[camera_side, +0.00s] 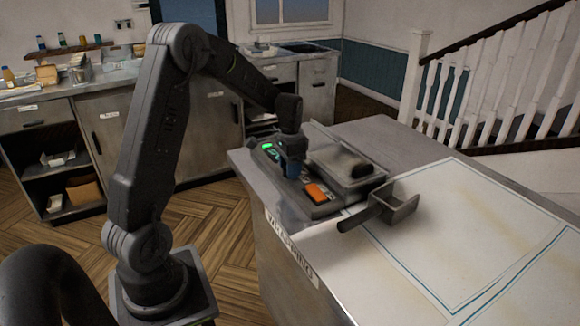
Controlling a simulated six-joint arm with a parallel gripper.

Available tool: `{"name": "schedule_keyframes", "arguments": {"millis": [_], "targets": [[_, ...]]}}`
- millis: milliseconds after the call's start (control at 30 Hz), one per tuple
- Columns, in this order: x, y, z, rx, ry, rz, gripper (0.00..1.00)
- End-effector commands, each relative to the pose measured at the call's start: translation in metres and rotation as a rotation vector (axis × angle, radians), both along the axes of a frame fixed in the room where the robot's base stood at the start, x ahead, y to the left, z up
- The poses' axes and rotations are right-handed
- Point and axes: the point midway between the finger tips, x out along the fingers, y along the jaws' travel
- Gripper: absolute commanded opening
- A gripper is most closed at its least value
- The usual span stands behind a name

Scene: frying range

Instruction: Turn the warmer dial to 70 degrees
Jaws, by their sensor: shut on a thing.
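The warmer (322,210) is a grey unit at the left end of the work counter, with a sloped control panel. A green light (267,146) and an orange switch (317,192) show on the panel. My gripper (291,168) points down over the panel between them. It is shut on the dial, which is mostly hidden by the fingers; a bluish part shows at the fingertips. The dial's marks and setting are too small to read.
A metal basket with a dark handle (396,207) sits on the counter just right of the warmer. A lidded pan (345,160) is on the warmer's top behind my gripper. The counter's right side (480,230) is clear, with marked outlines. Cabinets (190,125) stand behind.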

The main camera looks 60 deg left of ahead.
Motion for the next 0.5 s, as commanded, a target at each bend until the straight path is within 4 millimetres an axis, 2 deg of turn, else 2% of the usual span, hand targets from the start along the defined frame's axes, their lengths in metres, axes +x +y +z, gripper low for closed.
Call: {"name": "schedule_keyframes", "arguments": {"millis": [500], "targets": [[-0.0003, -0.0001, 0.0004, 0.0, 0.002, 0.436, 0.19]]}}
